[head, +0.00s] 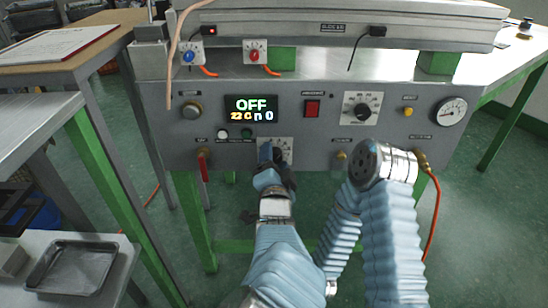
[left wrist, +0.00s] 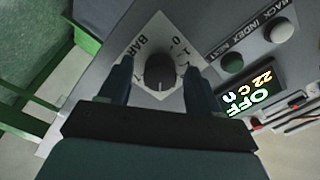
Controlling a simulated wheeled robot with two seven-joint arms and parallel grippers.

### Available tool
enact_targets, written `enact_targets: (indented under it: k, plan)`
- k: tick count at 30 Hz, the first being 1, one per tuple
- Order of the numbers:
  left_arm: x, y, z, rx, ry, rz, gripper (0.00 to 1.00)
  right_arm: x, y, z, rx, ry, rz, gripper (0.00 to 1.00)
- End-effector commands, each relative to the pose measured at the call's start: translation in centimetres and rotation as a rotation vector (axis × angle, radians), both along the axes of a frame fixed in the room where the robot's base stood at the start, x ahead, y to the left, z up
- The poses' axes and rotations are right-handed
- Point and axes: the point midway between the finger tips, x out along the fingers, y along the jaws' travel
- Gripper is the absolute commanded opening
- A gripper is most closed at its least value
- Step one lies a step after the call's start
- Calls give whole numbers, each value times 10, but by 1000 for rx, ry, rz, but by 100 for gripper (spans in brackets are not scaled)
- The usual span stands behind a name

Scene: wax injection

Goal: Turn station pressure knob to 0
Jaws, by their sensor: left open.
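The station pressure knob is a black round knob on a white diamond-shaped BAR dial plate. In the left wrist view the knob (left wrist: 160,70) sits between the fingers of my left gripper (left wrist: 160,78), one finger on each side. The fingers are open, with a gap showing on both sides of the knob. The dial plate (left wrist: 158,38) carries small numbers around the knob; I cannot read the pointer surely. In the head view my left gripper (head: 272,163) is at the panel front and hides most of the knob and part of the dial plate (head: 285,145). My right gripper does not show.
The grey panel (head: 225,150) has a lit display (head: 251,107) reading OFF. Around it are a red switch (head: 312,108), a larger dial knob (head: 361,109), a gauge (head: 452,112), and a red lever (head: 204,166) at lower left. A metal tray (head: 113,250) lies at lower left.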

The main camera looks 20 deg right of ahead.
Motion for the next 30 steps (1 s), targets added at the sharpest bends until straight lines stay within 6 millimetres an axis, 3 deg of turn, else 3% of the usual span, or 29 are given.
enact_targets:
  k: [3, 14, 23, 30]
  plan:
    - [0, 0, 0, 0, 0, 0, 60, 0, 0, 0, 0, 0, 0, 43]
    - [0, 0, 0, 0, 0, 0, 7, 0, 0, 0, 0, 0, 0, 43]
    - [0, -1, -1, -42, 13, -1, 7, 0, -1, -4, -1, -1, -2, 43]
    - [0, 0, -2, -180, 49, -1, 7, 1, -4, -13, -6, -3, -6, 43]
